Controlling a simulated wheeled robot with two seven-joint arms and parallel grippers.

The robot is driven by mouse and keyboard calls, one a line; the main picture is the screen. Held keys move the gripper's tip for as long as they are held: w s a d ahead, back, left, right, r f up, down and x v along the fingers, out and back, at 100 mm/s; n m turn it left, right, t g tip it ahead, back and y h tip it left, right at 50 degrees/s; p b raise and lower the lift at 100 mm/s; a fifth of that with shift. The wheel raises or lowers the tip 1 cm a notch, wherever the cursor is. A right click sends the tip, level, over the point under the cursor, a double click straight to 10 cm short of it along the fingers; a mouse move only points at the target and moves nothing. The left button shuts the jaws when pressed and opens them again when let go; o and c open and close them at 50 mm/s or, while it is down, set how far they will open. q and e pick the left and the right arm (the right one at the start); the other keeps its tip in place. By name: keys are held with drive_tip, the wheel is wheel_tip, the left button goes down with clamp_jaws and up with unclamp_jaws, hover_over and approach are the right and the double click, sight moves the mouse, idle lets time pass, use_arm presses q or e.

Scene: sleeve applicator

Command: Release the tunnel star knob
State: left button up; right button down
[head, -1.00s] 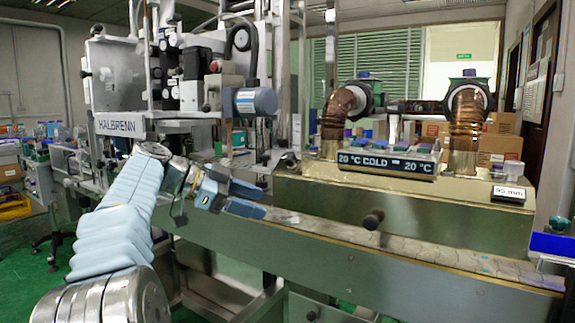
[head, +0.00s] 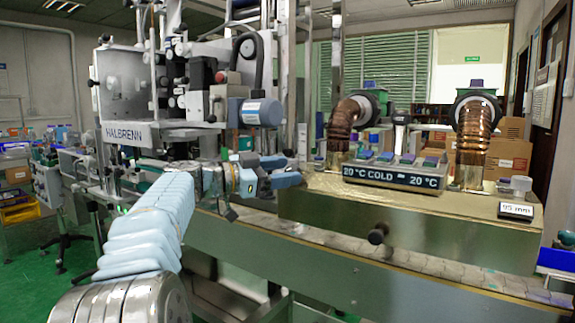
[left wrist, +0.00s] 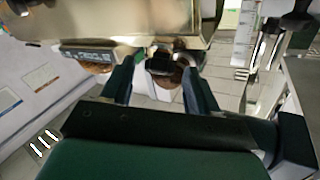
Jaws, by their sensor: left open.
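The tunnel (head: 420,222) is a brassy metal box over the conveyor, with two copper ducts on top. A dark knob (left wrist: 160,63) at the tunnel's end shows in the left wrist view, between my open fingers and close to their tips. I cannot tell whether they touch it. My left gripper (head: 283,171) is open at the tunnel's left end and hides that knob in the head view. Another dark round knob (head: 377,236) sticks out of the tunnel's front side, apart from the gripper. My right gripper is in neither view.
The tunnel's display (head: 395,175) reads 20 °C COLD. A small 95 mm sign (head: 515,210) stands at its right end. The conveyor (head: 440,272) runs along the front. The HALBRENN machine (head: 125,130), with a blue-grey motor (head: 262,112), stands close behind my left arm.

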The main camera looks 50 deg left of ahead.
use_arm(q)
drive_tip(key=shift+x, duration=0.8)
